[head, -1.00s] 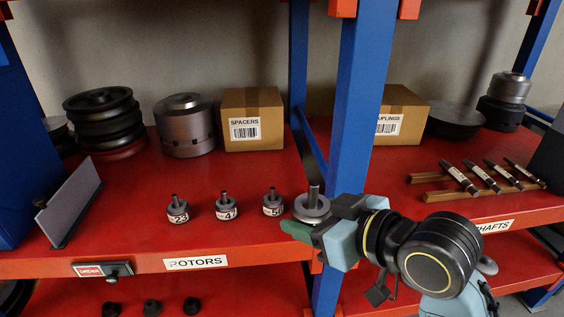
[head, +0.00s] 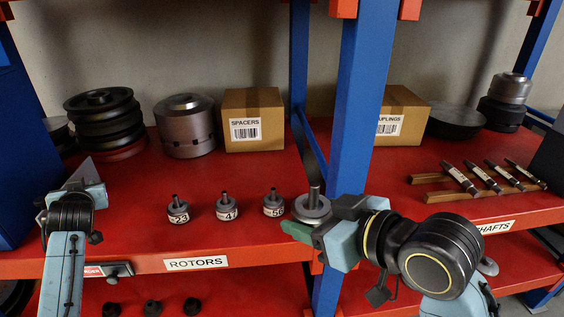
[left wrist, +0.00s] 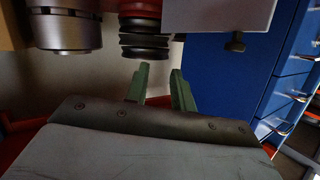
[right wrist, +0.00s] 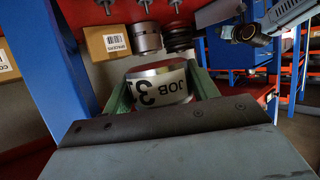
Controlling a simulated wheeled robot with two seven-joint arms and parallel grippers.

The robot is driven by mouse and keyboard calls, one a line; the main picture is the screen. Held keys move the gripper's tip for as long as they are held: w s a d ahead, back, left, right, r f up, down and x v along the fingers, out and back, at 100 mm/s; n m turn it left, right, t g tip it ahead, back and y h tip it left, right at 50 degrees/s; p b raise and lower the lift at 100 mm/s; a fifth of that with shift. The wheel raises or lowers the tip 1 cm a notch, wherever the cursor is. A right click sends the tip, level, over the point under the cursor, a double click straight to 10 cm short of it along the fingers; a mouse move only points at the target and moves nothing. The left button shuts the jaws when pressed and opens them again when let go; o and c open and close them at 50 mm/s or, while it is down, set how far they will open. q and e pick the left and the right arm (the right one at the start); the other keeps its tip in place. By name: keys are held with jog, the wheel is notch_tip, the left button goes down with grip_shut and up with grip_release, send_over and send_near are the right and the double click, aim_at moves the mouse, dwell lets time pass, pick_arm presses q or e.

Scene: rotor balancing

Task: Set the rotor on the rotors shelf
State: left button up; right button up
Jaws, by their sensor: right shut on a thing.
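The rotor (head: 312,208), a grey disc with an upright shaft, is at the right end of the rotors shelf (head: 150,225), beside the blue post. My right gripper (head: 305,228) is shut on it. The right wrist view shows its white label reading JOB 31 (right wrist: 160,88) between the fingers (right wrist: 160,95). I cannot tell whether its base touches the shelf. Three smaller rotors, labelled 23 (head: 178,211), 47 (head: 228,208) and 5-something (head: 273,204), stand in a row to its left. My left gripper (left wrist: 159,72) is open and empty over the shelf's left end.
A blue post (head: 352,120) rises just behind my right gripper. A spacers box (head: 254,120), a grey cylinder (head: 186,128) and black pulleys (head: 103,120) stand at the back. Shafts (head: 482,178) lie on the right.

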pick_arm(q)
jog(key=w+d+r+t+h, duration=0.1)
jog(key=w+d+r+h, duration=0.15)
jog(key=d+r, duration=0.45)
jog(key=w+d+r+t+h, duration=0.2)
jog(key=d+r+h, duration=0.1)
jog(key=d+r, duration=0.5)
pick_arm(e)
jog(key=shift+r, duration=0.15)
pick_arm(q)
jog(key=s+d+r+m+h, duration=0.25)
jog(key=d+r, duration=0.25)
jog(key=d, duration=0.3)
jog(key=s+d+r+m+h, duration=0.1)
jog(key=s+d+r+h, duration=0.1)
jog(key=d+r+h, duration=0.45)
jog(key=s+d+r+m+g, duration=0.25)
jog(key=s+d, duration=0.35)
jog(key=d, duration=0.3)
jog(key=m+g+y, duration=0.1)
jog(key=m+g, duration=0.5)
send_near(315, 187)
jog(key=x, duration=1.1)
jog(key=shift+w+f, duration=0.1)
jog(key=shift+f, duration=0.05)
